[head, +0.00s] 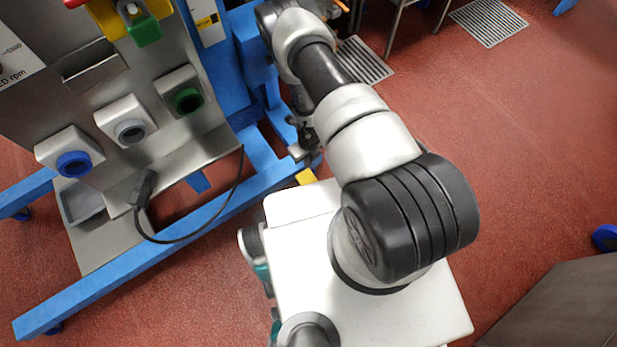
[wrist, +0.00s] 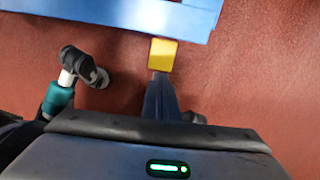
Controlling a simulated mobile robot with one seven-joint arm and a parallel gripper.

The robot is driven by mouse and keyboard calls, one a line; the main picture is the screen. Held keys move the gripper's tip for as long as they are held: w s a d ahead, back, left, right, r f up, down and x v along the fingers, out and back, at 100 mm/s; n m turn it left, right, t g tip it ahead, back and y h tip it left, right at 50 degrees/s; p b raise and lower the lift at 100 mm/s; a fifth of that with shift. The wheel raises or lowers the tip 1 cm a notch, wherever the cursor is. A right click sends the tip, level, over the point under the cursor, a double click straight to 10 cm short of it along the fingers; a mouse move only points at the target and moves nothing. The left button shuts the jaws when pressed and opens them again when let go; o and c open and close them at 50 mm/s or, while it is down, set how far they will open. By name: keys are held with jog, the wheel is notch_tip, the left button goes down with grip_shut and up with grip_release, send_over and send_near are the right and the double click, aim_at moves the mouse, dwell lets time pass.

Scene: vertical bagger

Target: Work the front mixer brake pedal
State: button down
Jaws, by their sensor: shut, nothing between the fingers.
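A yellow pedal pad (head: 305,177) sits low beside the corner of the machine's blue floor frame, close to my base. In the wrist view the yellow pad (wrist: 162,55) lies just beyond my gripper's fingertips, with its upper edge near the blue frame bar. My gripper (wrist: 159,77) is shut and empty, its fingers pointing at the pad. The fingertips overlap the pad's lower edge in the picture; I cannot tell whether they touch. In the head view the gripper (head: 305,140) is small and dark, above the pad near the blue frame. The pad's mounting is hidden.
The blue frame bar (wrist: 120,10) crosses the top of the wrist view. A steel panel with blue, grey and green (head: 188,100) buttons stands at left, with a hanging black cable (head: 190,238). Red floor (head: 500,150) is open at right; a dark surface (head: 560,305) is lower right.

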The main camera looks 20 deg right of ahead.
aim_at(310, 181)
jog(key=f+b, duration=0.2)
jog(key=f, duration=0.3)
jog(key=f+b, duration=0.2)
jog(key=f, duration=0.3)
jog(key=s+f+b, duration=0.1)
jog(key=f+b, duration=0.1)
jog(key=f, duration=0.3)
jog(key=shift+d+f, duration=0.25)
jog(key=shift+d, duration=0.05)
jog(key=shift+s+r+p, duration=0.1)
jog(key=shift+s+p, duration=0.05)
jog(key=shift+p, duration=0.15)
